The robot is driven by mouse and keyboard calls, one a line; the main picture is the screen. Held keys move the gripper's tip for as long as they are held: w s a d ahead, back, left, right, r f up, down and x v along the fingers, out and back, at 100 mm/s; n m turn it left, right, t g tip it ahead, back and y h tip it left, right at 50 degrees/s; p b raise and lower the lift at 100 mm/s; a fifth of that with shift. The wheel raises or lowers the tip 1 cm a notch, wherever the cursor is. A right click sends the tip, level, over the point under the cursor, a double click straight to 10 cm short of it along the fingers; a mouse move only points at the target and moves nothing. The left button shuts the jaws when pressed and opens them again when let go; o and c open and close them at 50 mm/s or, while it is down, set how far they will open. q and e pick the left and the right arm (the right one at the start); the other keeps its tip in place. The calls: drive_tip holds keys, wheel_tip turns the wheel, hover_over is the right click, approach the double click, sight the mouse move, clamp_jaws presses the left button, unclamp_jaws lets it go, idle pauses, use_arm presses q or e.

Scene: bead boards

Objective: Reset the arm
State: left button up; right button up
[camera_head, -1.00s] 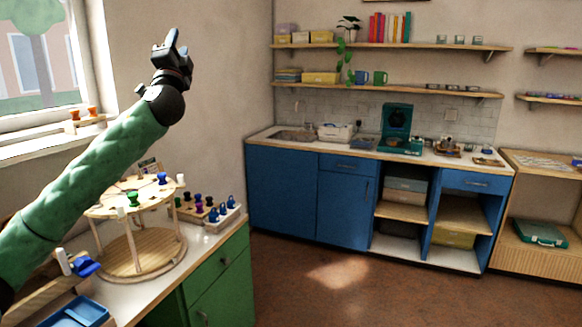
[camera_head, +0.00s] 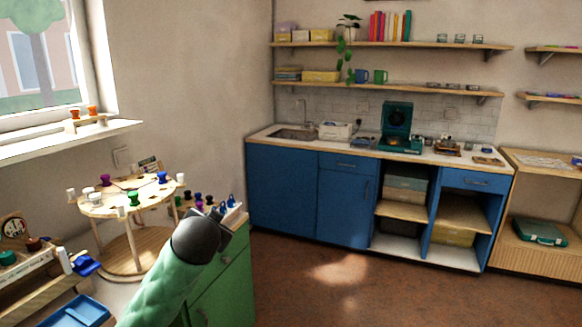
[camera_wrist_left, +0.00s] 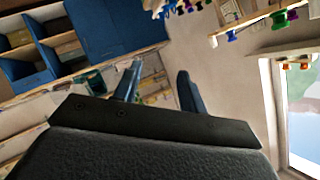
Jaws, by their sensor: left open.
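My left gripper (camera_wrist_left: 158,85) shows in the left wrist view with its two fingers apart and nothing between them. In the head view my green left arm comes up from the bottom edge, and its dark wrist covers part of the green cabinet and the bead rack. The gripper itself is hard to make out there beyond the wrist. A round wooden bead stand (camera_head: 103,207) with several coloured spools is left of the arm, apart from it. My right gripper is not in view.
A blue tray (camera_head: 75,312) and a wooden rack (camera_head: 40,292) are at the lower left. The green cabinet (camera_head: 228,285) is beside my arm. The blue kitchen counter (camera_head: 282,190) stands at the back, with open brown floor (camera_head: 350,285) before it.

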use_arm(q)
drive_tip(key=s+d+f+n+g+h, duration=0.1)
drive_tip(key=s+d+f+g+h, duration=0.15)
drive_tip(key=s+f, duration=1.1)
drive_tip(key=s+d+f+n+g+h, duration=0.1)
drive_tip(key=s+f+g, duration=0.3)
drive_tip(key=s+f, duration=0.95)
drive_tip(key=s+d+f+n+g, duration=0.1)
drive_tip(key=s+f+g, duration=0.3)
drive_tip(key=s+f, duration=1.1)
drive_tip(key=shift+s+d+g+p, duration=0.35)
drive_tip(key=shift+s+d, duration=0.15)
drive_tip(key=shift+s, duration=0.45)
drive_tip(key=shift+f, duration=0.15)
